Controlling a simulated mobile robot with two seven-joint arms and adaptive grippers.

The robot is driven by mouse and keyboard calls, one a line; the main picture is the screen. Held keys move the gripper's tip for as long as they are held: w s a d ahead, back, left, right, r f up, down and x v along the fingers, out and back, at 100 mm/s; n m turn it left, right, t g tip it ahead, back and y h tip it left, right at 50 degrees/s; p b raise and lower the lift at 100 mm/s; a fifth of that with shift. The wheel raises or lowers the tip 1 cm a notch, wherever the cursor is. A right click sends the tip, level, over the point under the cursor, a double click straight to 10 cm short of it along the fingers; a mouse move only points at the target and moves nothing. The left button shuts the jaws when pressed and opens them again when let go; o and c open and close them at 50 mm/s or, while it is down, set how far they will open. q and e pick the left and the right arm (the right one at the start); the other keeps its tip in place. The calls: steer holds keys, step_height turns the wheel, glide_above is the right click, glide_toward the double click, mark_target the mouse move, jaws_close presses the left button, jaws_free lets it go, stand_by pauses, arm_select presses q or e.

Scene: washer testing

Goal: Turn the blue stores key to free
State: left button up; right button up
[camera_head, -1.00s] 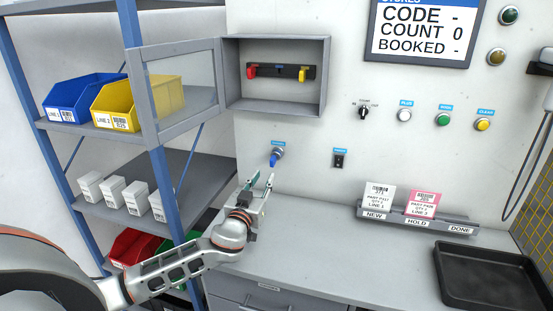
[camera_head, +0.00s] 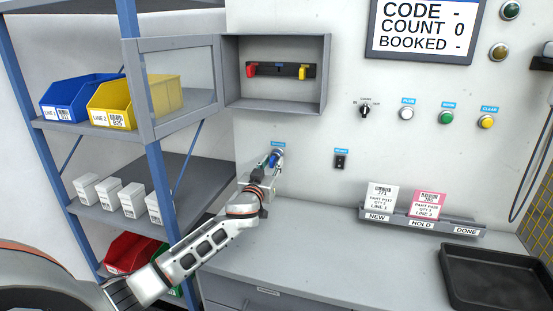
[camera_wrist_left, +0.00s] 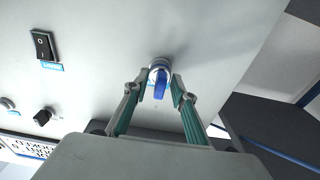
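The blue stores key (camera_head: 275,159) sits in a round metal lock on the white wall panel, under a small blue label. In the left wrist view the key (camera_wrist_left: 160,84) shows its blue grip between the two fingertips. My left gripper (camera_head: 272,163) is at the key in the head view. In the left wrist view the left gripper (camera_wrist_left: 155,88) has its fingers apart on either side of the key, with gaps visible, so it looks open. Whether a fingertip touches the key is unclear. My right gripper is not in view.
An open wall box (camera_head: 275,100) holds a red and a yellow key above. A black rocker switch (camera_head: 340,161) is right of the lock. A blue-framed shelf (camera_head: 150,120) stands left. The card rack (camera_head: 421,224) and black tray (camera_head: 490,278) are on the bench.

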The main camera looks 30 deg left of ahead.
arm_select(q)
jaws_close()
steer(key=m+p, duration=0.1)
steer(key=m, duration=0.1)
steer(key=shift+r+m, duration=0.1)
steer(key=shift+m, duration=0.8)
steer(key=shift+a, duration=0.1)
